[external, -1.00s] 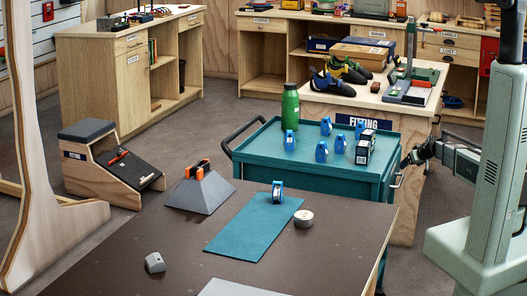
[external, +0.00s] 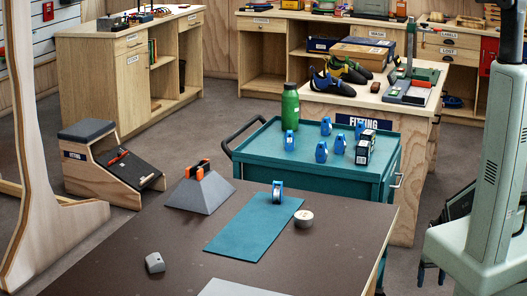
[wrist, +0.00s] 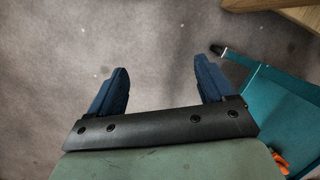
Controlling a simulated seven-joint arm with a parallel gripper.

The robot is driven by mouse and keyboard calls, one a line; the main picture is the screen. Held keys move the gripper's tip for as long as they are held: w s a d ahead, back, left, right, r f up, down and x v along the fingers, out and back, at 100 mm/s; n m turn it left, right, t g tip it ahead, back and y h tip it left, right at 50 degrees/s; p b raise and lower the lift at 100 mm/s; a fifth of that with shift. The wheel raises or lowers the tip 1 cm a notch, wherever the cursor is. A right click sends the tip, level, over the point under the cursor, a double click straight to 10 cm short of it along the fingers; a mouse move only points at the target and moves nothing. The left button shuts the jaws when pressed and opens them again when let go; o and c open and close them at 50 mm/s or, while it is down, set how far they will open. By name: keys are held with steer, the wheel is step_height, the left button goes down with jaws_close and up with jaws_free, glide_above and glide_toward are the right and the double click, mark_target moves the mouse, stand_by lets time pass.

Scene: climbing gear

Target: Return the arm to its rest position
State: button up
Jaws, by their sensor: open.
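My gripper (external: 431,274) hangs low beside my pale green column at the right edge of the external view, partly hidden by the column. In the wrist view my gripper (wrist: 165,82) shows two blue fingers spread wide apart with only the grey floor between them. It is open and empty, clear of the table and the cart.
The teal cart (external: 262,150) holds a green bottle (external: 290,106), several blue devices and a black box (external: 365,147). The brown table (external: 130,232) bears a teal mat (external: 245,228), a blue device (external: 278,191), a tape roll (external: 303,219) and a grey pyramid (external: 198,192). Floor under my gripper is clear.

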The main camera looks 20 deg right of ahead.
steer(key=s+a+n+g, duration=0.1)
steer(key=s+a+g, duration=0.1)
steer(key=s+a, duration=0.2)
steer(key=s+a+n+g+h, duration=0.1)
steer(key=s+a, duration=0.3)
steer(key=s, duration=0.6)
steer(key=shift+s+f+n+g, duration=0.4)
steer(key=shift+n+g, duration=0.2)
steer(key=shift+g, duration=0.1)
